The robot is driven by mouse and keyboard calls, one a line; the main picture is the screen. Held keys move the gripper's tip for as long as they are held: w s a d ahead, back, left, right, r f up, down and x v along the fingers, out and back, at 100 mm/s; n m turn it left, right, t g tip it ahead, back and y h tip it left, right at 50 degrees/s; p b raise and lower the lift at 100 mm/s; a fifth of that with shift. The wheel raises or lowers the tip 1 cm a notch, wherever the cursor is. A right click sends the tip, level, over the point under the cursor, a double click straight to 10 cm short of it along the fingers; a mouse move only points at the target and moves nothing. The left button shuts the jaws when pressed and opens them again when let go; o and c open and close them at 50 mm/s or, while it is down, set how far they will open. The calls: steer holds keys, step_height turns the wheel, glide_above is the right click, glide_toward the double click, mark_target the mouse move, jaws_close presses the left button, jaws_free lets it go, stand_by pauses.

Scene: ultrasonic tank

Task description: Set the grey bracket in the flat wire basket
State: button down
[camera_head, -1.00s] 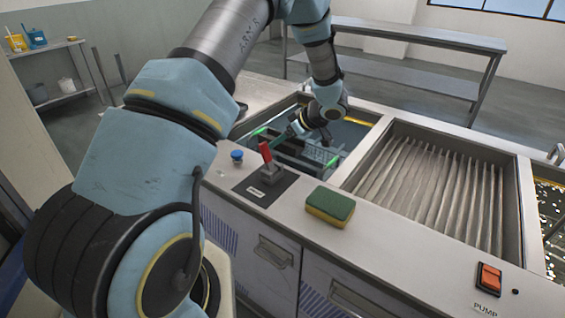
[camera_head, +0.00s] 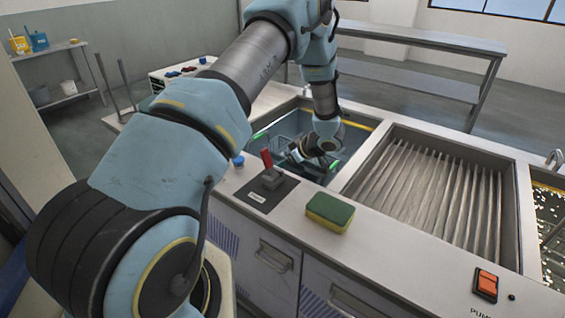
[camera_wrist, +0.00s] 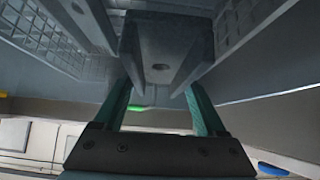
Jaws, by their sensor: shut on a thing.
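The grey bracket (camera_wrist: 160,42) fills the upper middle of the wrist view, a channel-like piece with a hole in its face. My gripper (camera_wrist: 158,92) is shut on it, with a green finger on each side. In the head view my gripper (camera_head: 300,153) is low inside the left tank, and my wrist hides the bracket. Wire mesh (camera_wrist: 50,32) shows beyond the bracket at left, and more mesh (camera_wrist: 238,16) at right. I cannot tell which mesh belongs to the flat wire basket, or whether the bracket touches any of it.
The left tank (camera_head: 350,122) has a raised rim around my gripper. A ribbed basin (camera_head: 425,185) lies to its right. A red lever (camera_head: 267,160), a blue knob (camera_head: 238,161) and a green-yellow sponge (camera_head: 330,212) are on the front ledge. An orange pump switch (camera_head: 487,283) is farther right.

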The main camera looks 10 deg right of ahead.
steer(key=shift+f, duration=0.4)
steer(key=shift+c, duration=1.9)
jaws_free()
steer(key=shift+f, duration=0.1)
steer(key=o, duration=0.4)
steer(key=shift+s+a+f, duration=0.1)
steer(key=shift+s+a, duration=0.05)
